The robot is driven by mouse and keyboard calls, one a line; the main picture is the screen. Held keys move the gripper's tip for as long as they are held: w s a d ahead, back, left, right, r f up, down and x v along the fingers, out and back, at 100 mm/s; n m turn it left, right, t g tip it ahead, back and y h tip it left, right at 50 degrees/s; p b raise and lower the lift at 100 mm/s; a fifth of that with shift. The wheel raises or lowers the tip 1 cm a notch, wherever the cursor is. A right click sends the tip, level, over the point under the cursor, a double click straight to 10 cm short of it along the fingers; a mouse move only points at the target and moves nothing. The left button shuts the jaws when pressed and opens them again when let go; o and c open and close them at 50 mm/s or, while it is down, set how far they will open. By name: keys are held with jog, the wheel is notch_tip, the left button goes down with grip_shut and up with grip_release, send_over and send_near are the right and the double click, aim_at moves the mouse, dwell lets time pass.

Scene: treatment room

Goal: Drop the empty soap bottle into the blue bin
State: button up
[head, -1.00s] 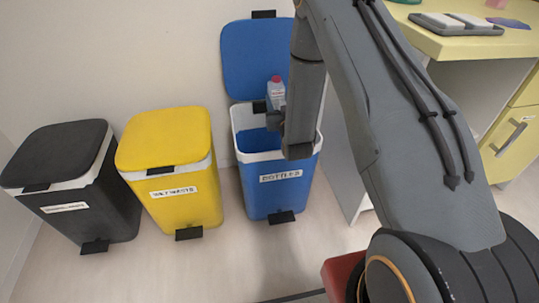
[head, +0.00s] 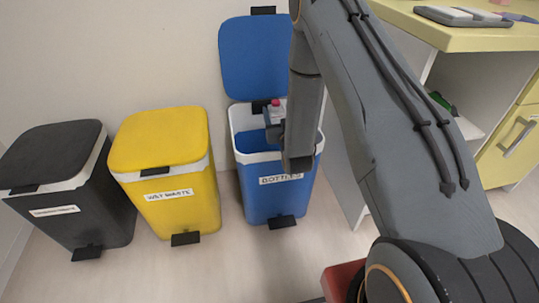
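The soap bottle (head: 275,113) is a small pale bottle with a red cap, seen over the mouth of the blue bin. Its lower part is hidden behind my gripper (head: 274,132). My gripper is at the bin opening and appears shut on the bottle, though the fingers are partly hidden by my own wrist. The blue bin (head: 262,195) stands against the wall with its lid (head: 250,60) raised, a white rim, and a label reading "BOTTLES".
A yellow bin (head: 180,205) labelled "WET WASTE" and a dark grey bin (head: 95,220) stand to the left, both lids shut. A yellow-topped counter (head: 440,38) with a tray stands at the right. Floor is clear in front of the bins.

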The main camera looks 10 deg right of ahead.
jog(key=shift+o, duration=0.4)
jog(key=shift+s, duration=0.1)
jog(key=s+p, duration=0.1)
jog(key=s, duration=0.6)
jog(key=shift+s, duration=0.3)
